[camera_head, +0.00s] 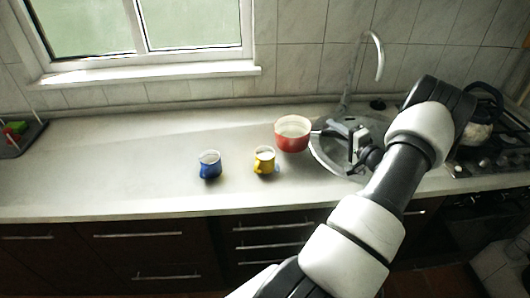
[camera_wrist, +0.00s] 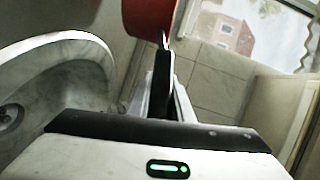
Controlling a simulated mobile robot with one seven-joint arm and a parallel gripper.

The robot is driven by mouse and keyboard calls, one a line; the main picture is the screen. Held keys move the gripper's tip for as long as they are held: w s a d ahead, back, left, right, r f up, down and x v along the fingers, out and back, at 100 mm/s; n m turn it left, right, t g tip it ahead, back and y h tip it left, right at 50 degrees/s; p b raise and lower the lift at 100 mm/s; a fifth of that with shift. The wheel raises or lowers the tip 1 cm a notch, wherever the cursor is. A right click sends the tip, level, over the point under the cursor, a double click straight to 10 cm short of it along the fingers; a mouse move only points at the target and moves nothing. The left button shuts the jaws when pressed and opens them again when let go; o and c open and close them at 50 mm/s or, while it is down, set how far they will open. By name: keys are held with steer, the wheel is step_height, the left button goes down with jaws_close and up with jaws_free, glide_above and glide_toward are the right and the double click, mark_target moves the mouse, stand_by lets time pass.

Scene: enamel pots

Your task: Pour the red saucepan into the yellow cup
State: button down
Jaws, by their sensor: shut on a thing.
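The red saucepan (camera_head: 291,138) is upright, with a pale inside, at the left edge of the round sink; whether it touches the counter is unclear. Its dark handle points right to my gripper (camera_head: 350,140), which is shut on it. In the wrist view, the red pan (camera_wrist: 147,16) shows at the top, with its dark handle (camera_wrist: 163,75) running down into the jaws. What the pan holds cannot be seen. The yellow cup (camera_head: 264,161) stands upright on the counter, just left of and nearer than the pan. It is not seen in the wrist view.
A blue cup (camera_head: 209,165) stands left of the yellow cup. The sink (camera_head: 325,160) and its tall faucet (camera_head: 378,62) are behind and beside my gripper. A kettle (camera_head: 478,128) is on the stove at right. The left counter is mostly clear, with a rack (camera_head: 20,138) at the far left.

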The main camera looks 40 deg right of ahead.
mark_target(328, 131)
steer(key=a+r+n+p, duration=0.1)
steer(key=a+r+n, duration=0.2)
steer(key=a+r, duration=0.1)
steer(key=shift+a+r+t, duration=0.2)
steer(key=shift+r+t, duration=0.1)
steer(key=shift+r, duration=0.4)
steer(key=shift+w+a+r+n+p, duration=0.1)
steer(key=shift+a+r+n+p, duration=0.3)
steer(key=shift+r, duration=0.35)
steer(key=shift+a+r+n+p, duration=0.2)
steer(key=shift+a+r+n, duration=0.2)
steer(key=shift+a+r, duration=0.25)
steer(key=shift+a+r+n, duration=0.4)
steer(key=shift+a+r, duration=0.15)
steer(key=shift+a, duration=0.15)
steer(key=shift+a+r+n, duration=0.4)
steer(key=shift+a+r, duration=0.1)
steer(key=shift+a, duration=0.2)
stand_by(1.3)
